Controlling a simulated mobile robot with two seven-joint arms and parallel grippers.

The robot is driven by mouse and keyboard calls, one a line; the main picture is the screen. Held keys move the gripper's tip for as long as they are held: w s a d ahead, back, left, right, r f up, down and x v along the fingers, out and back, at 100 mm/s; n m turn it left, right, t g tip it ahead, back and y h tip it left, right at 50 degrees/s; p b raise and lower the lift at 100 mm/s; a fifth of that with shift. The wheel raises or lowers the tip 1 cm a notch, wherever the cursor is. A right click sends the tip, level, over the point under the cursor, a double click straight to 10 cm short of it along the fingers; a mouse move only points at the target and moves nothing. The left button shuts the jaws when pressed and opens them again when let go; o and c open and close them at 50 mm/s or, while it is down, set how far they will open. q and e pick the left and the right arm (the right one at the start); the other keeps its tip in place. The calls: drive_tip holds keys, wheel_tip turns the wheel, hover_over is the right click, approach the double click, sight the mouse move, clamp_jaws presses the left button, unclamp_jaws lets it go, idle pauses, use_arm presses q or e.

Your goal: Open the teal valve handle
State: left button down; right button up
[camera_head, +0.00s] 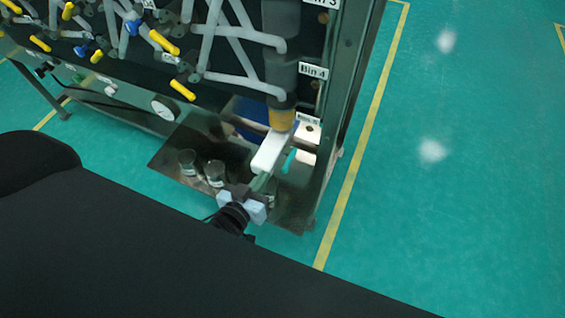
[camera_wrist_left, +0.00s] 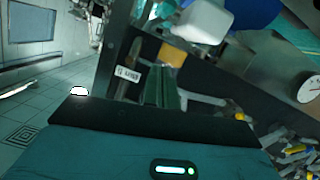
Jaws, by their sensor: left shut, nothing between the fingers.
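The teal valve handle (camera_head: 289,160) is a small upright teal piece in the head view, low on the rack below the Bin 4 label. It is just right of a white block-shaped part (camera_head: 270,152) under the orange-tipped grey pipe (camera_head: 282,118). My left gripper (camera_head: 261,182) is below and left of the handle, apart from it in the picture, shut and empty. I cannot make out the handle there. My right gripper is not in view.
Two glass jars (camera_head: 214,173) stand on the dark lower plate (camera_head: 175,160) left of my gripper. A round gauge (camera_head: 164,108) and several yellow-handled and blue-handled valves sit higher on the rack. Green floor right of the yellow line (camera_head: 347,190) is clear.

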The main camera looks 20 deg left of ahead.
use_arm(q)
drive_tip(key=shift+w, duration=0.1)
hover_over(282, 168)
wheel_tip(282, 168, down, 2)
wheel_tip(282, 168, down, 3)
drive_tip(key=shift+a+f+b, duration=0.1)
drive_tip(key=shift+b, duration=0.75)
drive_tip(key=shift+f+b, duration=0.3)
drive_tip(key=shift+f, duration=0.25)
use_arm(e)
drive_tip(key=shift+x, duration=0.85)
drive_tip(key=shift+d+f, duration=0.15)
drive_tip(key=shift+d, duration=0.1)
